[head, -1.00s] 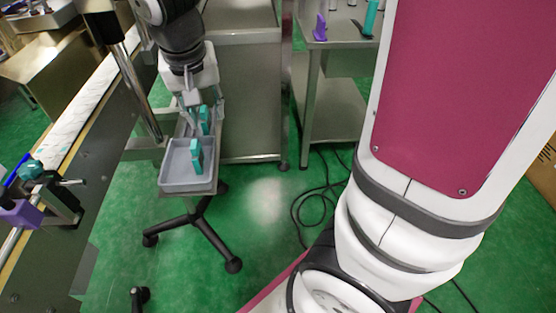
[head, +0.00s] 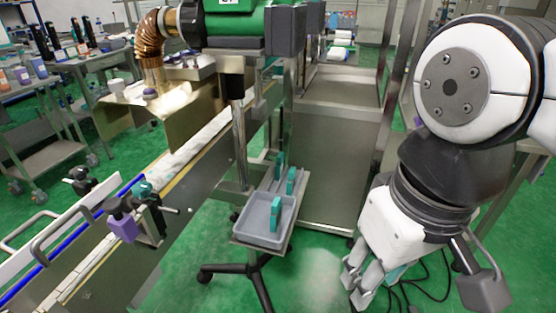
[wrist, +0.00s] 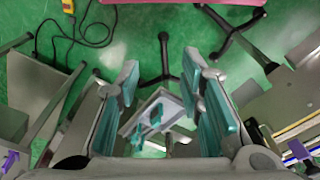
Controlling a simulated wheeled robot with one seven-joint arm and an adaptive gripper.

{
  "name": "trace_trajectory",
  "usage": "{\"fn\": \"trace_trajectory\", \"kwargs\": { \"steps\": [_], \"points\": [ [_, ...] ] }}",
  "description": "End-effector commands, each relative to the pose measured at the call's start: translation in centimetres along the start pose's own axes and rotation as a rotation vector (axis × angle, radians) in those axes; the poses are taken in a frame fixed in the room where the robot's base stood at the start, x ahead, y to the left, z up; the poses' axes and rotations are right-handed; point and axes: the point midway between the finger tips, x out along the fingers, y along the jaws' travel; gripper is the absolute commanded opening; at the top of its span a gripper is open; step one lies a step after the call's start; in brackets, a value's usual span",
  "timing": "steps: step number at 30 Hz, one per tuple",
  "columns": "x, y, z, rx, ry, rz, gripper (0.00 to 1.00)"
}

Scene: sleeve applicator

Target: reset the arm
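My gripper (head: 366,284) hangs fingers down in the lower right of the head view, to the right of the grey tray and apart from it. In the wrist view my gripper (wrist: 168,98) has its two teal-padded fingers spread wide, with nothing held between them. The grey tray (head: 243,228) sits on a wheeled stand. One teal piece (head: 275,214) stands upright in its front part, and a teal piece (head: 291,181) shows farther back. The tray (wrist: 135,122) also appears beyond the fingers in the wrist view.
A conveyor (head: 172,165) with a purple-ended clamp (head: 122,228) runs along the left of the tray. A steel cabinet (head: 335,165) stands behind. Black cables (wrist: 75,35) lie on the green floor. Left, a side table (head: 85,62) holds bottles.

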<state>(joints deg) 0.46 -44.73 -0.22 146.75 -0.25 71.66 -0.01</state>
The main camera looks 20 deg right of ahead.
Motion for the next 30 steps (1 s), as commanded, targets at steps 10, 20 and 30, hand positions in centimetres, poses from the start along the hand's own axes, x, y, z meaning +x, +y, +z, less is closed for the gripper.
{"fn": "trace_trajectory", "kwargs": {
  "steps": [10, 20, 30],
  "points": [
    [0.0, 0.0, -0.1, 0.001, 0.001, 0.0, 0.34],
    [-3.0, 0.0, -0.5, 0.0, 0.039, 0.001, 0.34],
    [-9.7, 0.1, -1.4, -0.005, 0.139, 0.001, 0.34]
  ]
}}
